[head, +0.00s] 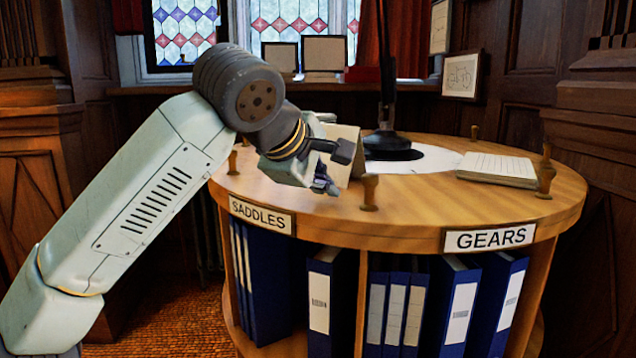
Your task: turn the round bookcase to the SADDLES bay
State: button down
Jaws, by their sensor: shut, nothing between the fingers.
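The round bookcase (400,226) is a wooden drum with a flat top and open bays of blue binders below. The SADDLES label (261,215) is on its rim at the left front, above a bay with a few binders. The GEARS label (489,238) is on the rim at the right front, above a fuller bay. Wooden pegs stand up around the top's edge, one (369,192) at the front between the two labels. My gripper (326,186) is shut and empty, just left of this front peg. I cannot tell whether it touches the peg.
A black lamp base (390,146) stands on a white disc on the bookcase top. A pad of paper (498,169) lies to the right, near another peg (545,177). A pale card or block (345,150) is partly hidden behind my gripper. Dark panelled walls stand close behind.

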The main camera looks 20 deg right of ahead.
jog(key=shift+w+a+r+p, duration=0.5)
jog(key=shift+r+p, duration=0.1)
jog(key=shift+p, duration=0.1)
notch_tip(320, 180, up, 8)
jog(key=p, duration=0.6)
jog(key=shift+p, duration=0.4)
jog(key=shift+f, duration=0.1)
